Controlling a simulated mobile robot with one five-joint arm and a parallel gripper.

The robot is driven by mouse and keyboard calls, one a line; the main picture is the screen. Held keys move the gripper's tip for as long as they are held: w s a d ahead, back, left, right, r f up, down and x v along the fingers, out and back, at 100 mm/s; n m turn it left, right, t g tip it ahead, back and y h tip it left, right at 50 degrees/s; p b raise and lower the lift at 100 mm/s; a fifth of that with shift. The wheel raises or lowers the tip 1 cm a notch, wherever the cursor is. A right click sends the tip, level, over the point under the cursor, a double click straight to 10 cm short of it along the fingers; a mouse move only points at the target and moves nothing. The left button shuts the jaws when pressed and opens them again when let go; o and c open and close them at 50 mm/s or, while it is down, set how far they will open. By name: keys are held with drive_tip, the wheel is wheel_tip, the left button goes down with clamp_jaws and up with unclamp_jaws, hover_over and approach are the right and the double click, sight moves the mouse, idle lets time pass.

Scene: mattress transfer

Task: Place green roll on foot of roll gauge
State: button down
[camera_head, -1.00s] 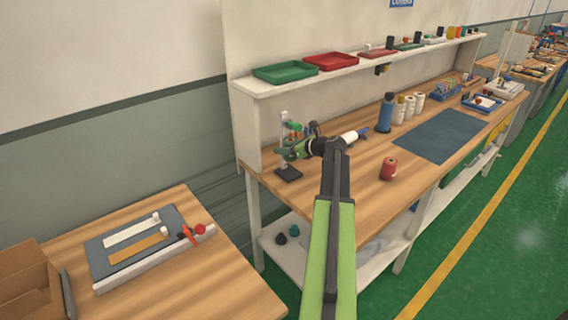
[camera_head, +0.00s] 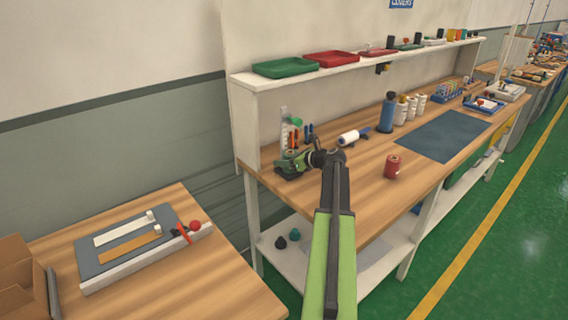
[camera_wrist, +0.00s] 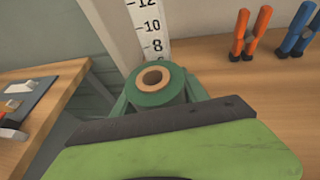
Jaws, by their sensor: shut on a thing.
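The green roll (camera_wrist: 165,98) is upright in the wrist view, its tan core facing up. My gripper (camera_wrist: 157,108) is shut around it, one finger on each side. The roll gauge is a white upright scale (camera_wrist: 151,30) with black numbers, directly behind the roll; it also shows in the head view (camera_head: 284,130). In the head view my gripper (camera_head: 291,162) is low at the front of the scale, over the dark foot. The foot is mostly hidden by my gripper and the roll, so I cannot tell whether the roll touches it.
Orange and blue-handled tools (camera_wrist: 250,32) stand right of the gauge. A white roll (camera_head: 349,137), a red spool (camera_head: 392,166) and a blue bottle (camera_head: 387,113) are on the bench farther right. A shelf (camera_head: 350,65) with trays runs above. The front bench top is largely clear.

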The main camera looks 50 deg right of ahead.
drive_tip(key=shift+f, duration=0.25)
drive_tip(key=c, duration=0.6)
unclamp_jaws()
drive_tip(key=shift+r, duration=0.1)
drive_tip(key=shift+r, duration=0.15)
drive_tip(key=p+v, duration=0.4)
drive_tip(key=v, duration=0.8)
drive_tip(key=shift+p, duration=0.35)
